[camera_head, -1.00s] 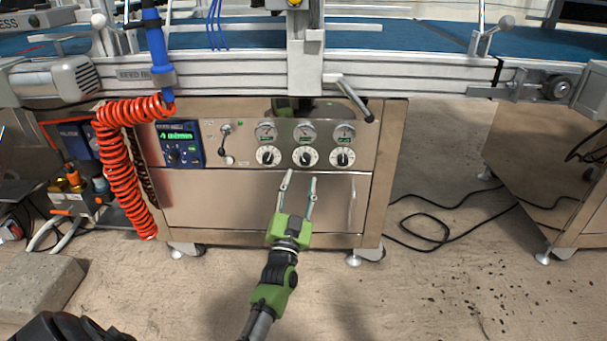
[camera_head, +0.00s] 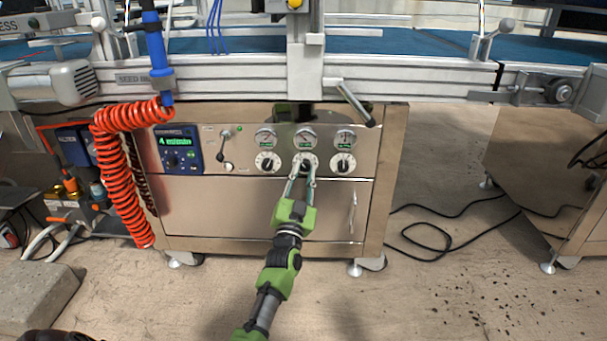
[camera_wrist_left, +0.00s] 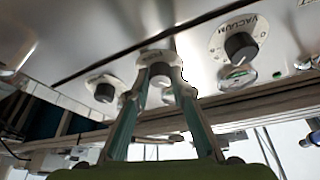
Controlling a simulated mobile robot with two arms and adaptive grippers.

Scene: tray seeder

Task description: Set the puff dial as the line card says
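Three round dials with white faces and dark knobs sit in a row on the steel panel: a left dial (camera_head: 267,161), a middle dial (camera_head: 307,158) and a right dial (camera_head: 343,163). A gauge is above each. My left gripper (camera_head: 303,171) is at the middle dial, its fingers on either side of the knob. In the left wrist view the middle knob (camera_wrist_left: 160,73) is between the fingertips, with a slight gap seeming to show. The dial at right there (camera_wrist_left: 240,46) is labelled VACUUM. Other dial labels are unreadable. I cannot make out a line card. My right gripper is not in view.
A blue control box (camera_head: 178,149) with a lit green display is left of the dials. A small lever (camera_head: 225,150) stands beside it. A red coiled hose (camera_head: 125,170) hangs at the left. A clamp handle (camera_head: 355,103) juts out above the right dial.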

